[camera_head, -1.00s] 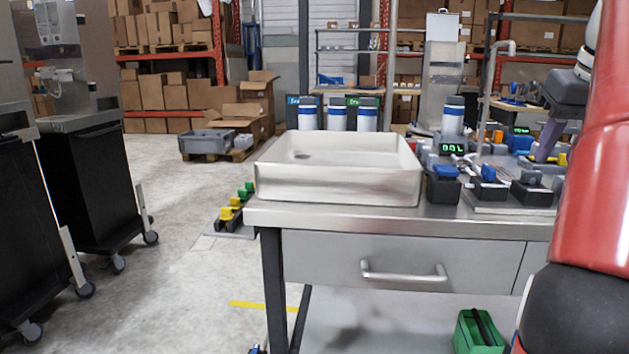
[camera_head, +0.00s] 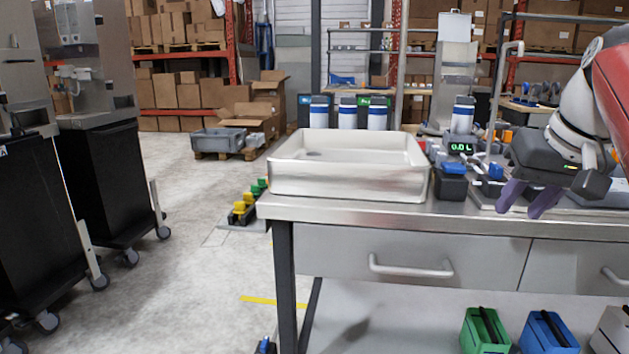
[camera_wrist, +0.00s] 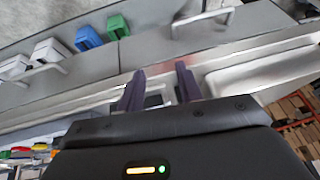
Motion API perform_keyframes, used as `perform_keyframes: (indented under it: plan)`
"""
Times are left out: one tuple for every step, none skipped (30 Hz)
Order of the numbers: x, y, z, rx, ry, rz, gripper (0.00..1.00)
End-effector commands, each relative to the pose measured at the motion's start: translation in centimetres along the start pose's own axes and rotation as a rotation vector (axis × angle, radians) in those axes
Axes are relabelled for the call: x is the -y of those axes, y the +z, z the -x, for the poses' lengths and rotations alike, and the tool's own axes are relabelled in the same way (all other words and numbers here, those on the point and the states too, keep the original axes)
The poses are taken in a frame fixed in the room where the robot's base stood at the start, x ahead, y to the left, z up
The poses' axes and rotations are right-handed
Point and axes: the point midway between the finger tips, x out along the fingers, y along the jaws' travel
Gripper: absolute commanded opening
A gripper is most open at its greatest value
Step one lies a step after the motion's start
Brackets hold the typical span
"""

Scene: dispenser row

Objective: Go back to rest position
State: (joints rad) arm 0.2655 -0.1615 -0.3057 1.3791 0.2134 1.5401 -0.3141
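My gripper (camera_head: 527,207) is at the right of the head view, over the front edge of the steel worktable (camera_head: 345,208). Its two purple fingers point down and stand apart. In the wrist view my gripper (camera_wrist: 160,82) also shows its fingers spread with nothing held between them. My red and white arm comes in from the right edge of the head view. It hides part of the table's right side.
A pale open tray (camera_head: 350,188) stands on the table's left part. A black box with a blue top (camera_head: 452,182) and a green display (camera_head: 461,148) stand right of it. Green (camera_head: 484,333) and blue (camera_head: 547,333) boxes sit below.

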Motion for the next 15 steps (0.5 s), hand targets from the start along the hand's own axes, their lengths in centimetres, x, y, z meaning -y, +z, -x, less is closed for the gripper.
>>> perform_keyframes:
  plan:
    - [1.6, 1.6, -1.2, 0.001, -0.016, 0.013, 0.35]
    - [2.4, 2.5, -2.0, 0.001, -0.020, 0.020, 0.35]
    - [3.5, 3.8, -3.2, 0.000, -0.024, 0.030, 0.35]
    - [4.3, 4.8, -4.0, 0.000, -0.027, 0.037, 0.35]
    - [5.1, 5.9, -4.9, 0.000, -0.027, 0.048, 0.35]
    - [6.2, 7.4, -6.1, -0.002, -0.029, 0.062, 0.35]
    - [6.9, 8.6, -7.1, -0.003, -0.027, 0.072, 0.35]
    - [7.7, 9.9, -8.0, -0.004, -0.026, 0.086, 0.35]
    - [8.6, 11.6, -9.3, -0.005, -0.024, 0.101, 0.35]
    - [9.2, 12.9, -10.2, -0.007, -0.021, 0.117, 0.35]
    - [9.7, 14.2, -11.1, -0.009, -0.018, 0.128, 0.35]
    - [10.3, 15.9, -12.3, -0.013, -0.013, 0.148, 0.35]
    - [10.7, 17.1, -13.1, -0.016, -0.009, 0.159, 0.35]
    - [11.0, 18.2, -13.9, -0.019, -0.006, 0.173, 0.35]
    - [11.3, 19.6, -14.8, -0.024, -0.001, 0.186, 0.35]
